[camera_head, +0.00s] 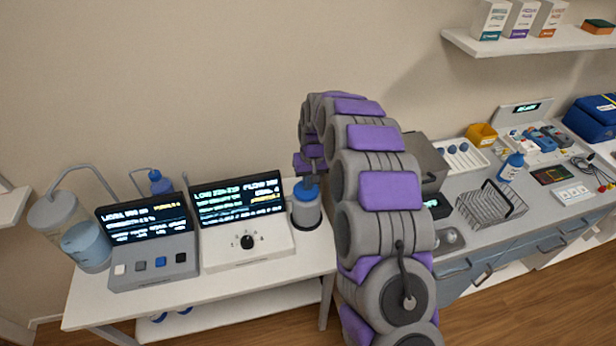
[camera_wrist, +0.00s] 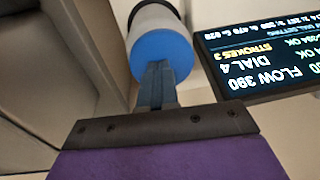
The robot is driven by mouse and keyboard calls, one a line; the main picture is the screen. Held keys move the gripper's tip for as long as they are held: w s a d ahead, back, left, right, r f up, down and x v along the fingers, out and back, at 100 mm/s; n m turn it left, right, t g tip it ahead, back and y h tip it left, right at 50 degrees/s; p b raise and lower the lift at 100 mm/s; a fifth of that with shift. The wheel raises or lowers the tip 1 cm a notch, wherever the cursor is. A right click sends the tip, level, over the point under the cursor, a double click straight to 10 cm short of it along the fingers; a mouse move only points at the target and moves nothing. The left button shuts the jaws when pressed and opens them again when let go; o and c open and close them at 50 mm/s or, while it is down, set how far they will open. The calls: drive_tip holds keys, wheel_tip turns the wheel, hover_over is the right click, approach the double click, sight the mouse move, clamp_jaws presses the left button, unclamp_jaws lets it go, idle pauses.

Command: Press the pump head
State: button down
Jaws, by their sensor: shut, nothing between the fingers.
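The pump is a grey-white cylinder (camera_head: 306,209) with a blue round head (camera_head: 303,192), upright on a dark base at the right end of the white table. In the wrist view the blue pump head (camera_wrist: 162,50) fills the upper middle. My gripper (camera_head: 308,181) is directly above the head and points down. In the wrist view its shut, empty fingers (camera_wrist: 157,72) overlap the blue face; I cannot tell whether they touch it. A dial unit (camera_head: 247,242) with a lit screen (camera_head: 238,199) stands left of the pump; the wrist view reads DIAL 4, FLOW 390, STROKES 3.
A second console (camera_head: 150,255) with several buttons and a clear container (camera_head: 86,245) with blue liquid stand further left. My arm hides the area right of the pump. Beyond it is a bench with a wire basket (camera_head: 490,205), a blue bottle (camera_head: 511,167) and a yellow bin (camera_head: 481,134).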

drive_tip(key=shift+s+f, duration=0.2)
drive_tip(key=shift+f, duration=0.15)
drive_tip(key=shift+r, duration=0.1)
wheel_tip(320, 180, up, 14)
drive_tip(key=d+p, duration=0.1)
drive_tip(key=p, duration=0.2)
drive_tip(key=shift+d, duration=0.15)
drive_tip(key=shift+w+r, duration=0.1)
idle(0.3)
